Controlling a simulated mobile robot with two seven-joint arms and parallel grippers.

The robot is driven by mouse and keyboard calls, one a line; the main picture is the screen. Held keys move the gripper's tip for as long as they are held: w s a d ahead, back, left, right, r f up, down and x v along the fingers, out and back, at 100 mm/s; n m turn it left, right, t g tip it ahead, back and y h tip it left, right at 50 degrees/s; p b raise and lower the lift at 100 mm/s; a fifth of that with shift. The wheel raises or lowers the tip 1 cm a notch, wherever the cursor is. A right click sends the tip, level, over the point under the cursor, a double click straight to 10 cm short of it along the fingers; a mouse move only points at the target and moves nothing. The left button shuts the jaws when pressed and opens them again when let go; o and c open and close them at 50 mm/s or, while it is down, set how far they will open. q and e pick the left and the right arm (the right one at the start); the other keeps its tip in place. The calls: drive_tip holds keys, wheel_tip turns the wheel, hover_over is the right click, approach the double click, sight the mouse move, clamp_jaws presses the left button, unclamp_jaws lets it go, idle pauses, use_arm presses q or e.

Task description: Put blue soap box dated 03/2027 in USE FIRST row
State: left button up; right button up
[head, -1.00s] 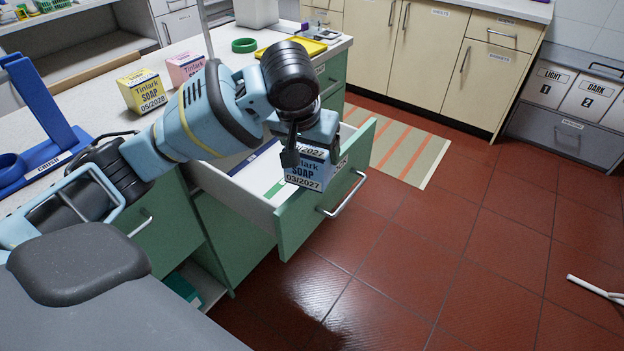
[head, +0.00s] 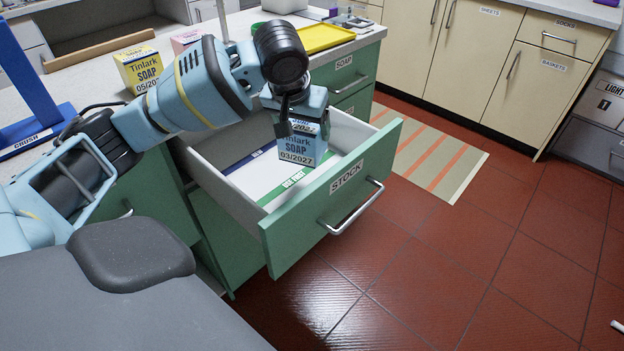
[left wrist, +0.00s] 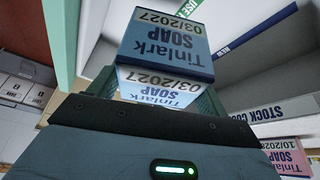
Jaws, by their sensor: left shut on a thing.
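The blue soap box (head: 301,148), printed "SOAP 03/2027", hangs upright below my left gripper (head: 297,118), which is shut on it. It is held over the open STOCK drawer (head: 333,188). In the left wrist view the same blue box (left wrist: 168,42) shows its date close up. The green USE FIRST strip (head: 293,180) lies on the drawer floor near the front panel, just below the box in the head view. The box's height above the floor is hard to judge. My right gripper is not in view.
A yellow soap box (head: 138,68) dated 05/2027 or similar and a partly hidden pink box (head: 185,40) stand on the counter. A yellow tray (head: 324,38) lies behind the drawer. The drawer's side walls and handled front panel surround the held box.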

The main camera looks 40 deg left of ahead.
use_arm(q)
wheel_tip(320, 180, down, 4)
drive_tip(key=shift+s+b, duration=0.1)
drive_tip(key=shift+b, duration=0.3)
drive_tip(key=shift+f, duration=0.35)
drive_tip(key=shift+f+b, duration=0.6)
drive_tip(key=shift+f, duration=1.8)
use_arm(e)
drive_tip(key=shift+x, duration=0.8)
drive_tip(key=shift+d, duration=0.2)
use_arm(q)
drive_tip(key=o, duration=1.2)
drive_tip(key=shift+f, duration=0.1)
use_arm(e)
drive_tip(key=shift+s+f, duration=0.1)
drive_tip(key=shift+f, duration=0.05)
